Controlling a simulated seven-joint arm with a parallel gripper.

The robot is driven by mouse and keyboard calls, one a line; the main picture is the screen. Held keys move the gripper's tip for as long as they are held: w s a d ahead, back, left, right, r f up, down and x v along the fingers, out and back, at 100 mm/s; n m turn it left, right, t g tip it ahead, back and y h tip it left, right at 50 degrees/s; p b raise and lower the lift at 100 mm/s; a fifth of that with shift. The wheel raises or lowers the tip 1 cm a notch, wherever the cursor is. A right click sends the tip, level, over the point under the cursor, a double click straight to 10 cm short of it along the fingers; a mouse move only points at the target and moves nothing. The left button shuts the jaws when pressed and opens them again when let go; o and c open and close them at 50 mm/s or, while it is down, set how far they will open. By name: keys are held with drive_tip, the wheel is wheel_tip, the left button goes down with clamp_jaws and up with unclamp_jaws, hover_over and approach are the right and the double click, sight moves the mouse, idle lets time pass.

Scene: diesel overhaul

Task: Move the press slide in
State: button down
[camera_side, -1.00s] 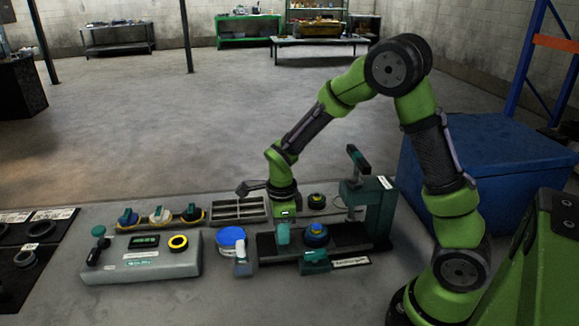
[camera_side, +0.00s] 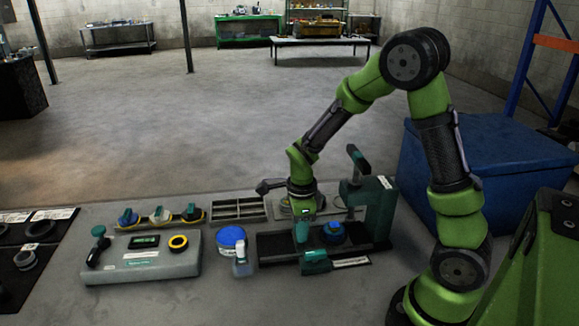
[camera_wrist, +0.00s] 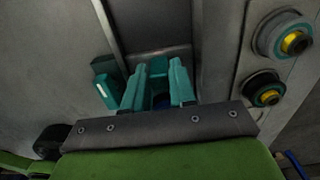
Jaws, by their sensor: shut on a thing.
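The press (camera_side: 378,205) is a dark green frame with a lever on top, at the right of the bench in the side view. Its dark rail bed (camera_side: 273,248) runs leftwards from the frame. The press slide carries a blue round part (camera_side: 334,234) and sits on the bed, close to the frame. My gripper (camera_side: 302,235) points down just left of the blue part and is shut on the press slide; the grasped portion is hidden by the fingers. In the wrist view the teal fingers (camera_wrist: 158,70) stand over the dark channel, a little blue showing between them.
A teal block (camera_side: 315,262) stands at the bed's front edge. A blue-lidded tub (camera_side: 231,239), a small bottle (camera_side: 241,262) and a control box (camera_side: 142,259) lie left. A slotted tray (camera_side: 238,209) is behind. A blue bin (camera_side: 490,165) stands right.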

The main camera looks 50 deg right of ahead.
drive_tip(key=shift+d, duration=0.1)
drive_tip(key=shift+s+d, duration=1.15)
drive_tip(key=shift+d, duration=0.05)
drive_tip(key=c, duration=1.4)
unclamp_jaws()
drive_tip(key=shift+s+d, duration=0.15)
drive_tip(key=shift+o, duration=0.8)
drive_tip(key=shift+o, duration=1)
drive_tip(key=shift+r, duration=2.75)
drive_tip(key=shift+r, duration=0.1)
